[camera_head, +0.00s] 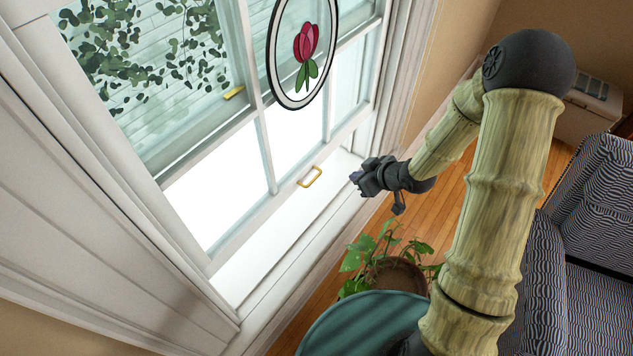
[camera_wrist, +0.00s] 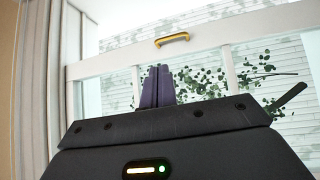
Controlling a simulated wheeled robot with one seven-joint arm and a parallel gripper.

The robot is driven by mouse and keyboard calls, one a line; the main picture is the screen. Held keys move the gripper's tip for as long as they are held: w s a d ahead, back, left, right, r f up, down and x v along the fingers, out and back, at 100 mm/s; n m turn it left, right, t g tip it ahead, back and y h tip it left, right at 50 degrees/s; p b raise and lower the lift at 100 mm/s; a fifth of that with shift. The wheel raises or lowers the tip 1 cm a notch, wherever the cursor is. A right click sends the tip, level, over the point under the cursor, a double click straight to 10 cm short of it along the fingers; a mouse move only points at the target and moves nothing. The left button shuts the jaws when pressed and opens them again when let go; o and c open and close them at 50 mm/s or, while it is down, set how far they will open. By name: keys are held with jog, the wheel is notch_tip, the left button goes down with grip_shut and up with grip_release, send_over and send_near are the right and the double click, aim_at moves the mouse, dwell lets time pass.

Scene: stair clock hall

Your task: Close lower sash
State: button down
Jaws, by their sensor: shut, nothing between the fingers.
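The lower sash (camera_head: 240,231) is a white frame with glass panes. Its bottom rail appears to stand above the white sill (camera_head: 285,252), with a bright strip between them. A brass handle (camera_head: 310,177) sits on that rail. In the wrist view, my gripper's dark purple fingers (camera_wrist: 157,86) are together and empty. A brass handle (camera_wrist: 172,39) shows beyond them; I cannot tell which one.
A round tulip ornament (camera_head: 304,45) hangs before the glass. Below my arm are a potted plant (camera_head: 385,262) and a round green table top (camera_head: 360,325). A patterned armchair (camera_head: 590,235) stands at the right. Wooden floor (camera_head: 470,185) shows between.

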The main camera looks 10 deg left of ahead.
jog(key=a+y, duration=0.1)
jog(key=a, duration=0.1)
jog(key=a+f+n+y, duration=0.1)
jog(key=a, duration=0.1)
jog(key=shift+s+f+n+y, duration=0.1)
jog(key=shift+f+n+y, duration=0.05)
jog(key=shift+n+y, duration=0.2)
jog(key=s+d+f+p+x, duration=0.1)
jog(key=p+x, duration=0.4)
jog(key=x, duration=0.7)
jog(key=shift+f, duration=0.9)
jog(key=shift+w+a+f, duration=0.15)
